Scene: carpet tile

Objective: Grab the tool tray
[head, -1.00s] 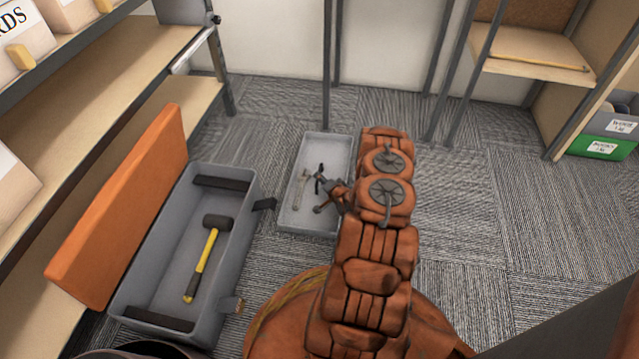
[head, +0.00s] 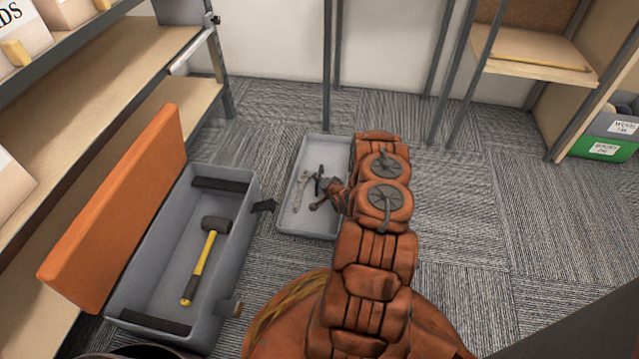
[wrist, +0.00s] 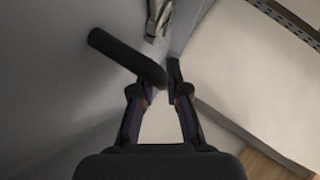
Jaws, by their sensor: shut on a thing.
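The tool tray (head: 287,224) is a shallow grey tray on the carpet, in the middle of the head view. A silver wrench and dark tools lie in it; my arm hides its right side. In the wrist view its grey floor (wrist: 50,85) fills the left, and a dark rod-like tool handle (wrist: 125,58) lies near the fingers. In the head view the fingertips are hard to tell from the tools.
A larger open grey toolbox (head: 247,190) with an orange lid (head: 125,215) stands left of the tray, holding a yellow-handled mallet (head: 207,255). Shelves (head: 130,65) line the left. A thin post (head: 327,70) rises behind the tray. Carpet at the right (head: 470,240) is free.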

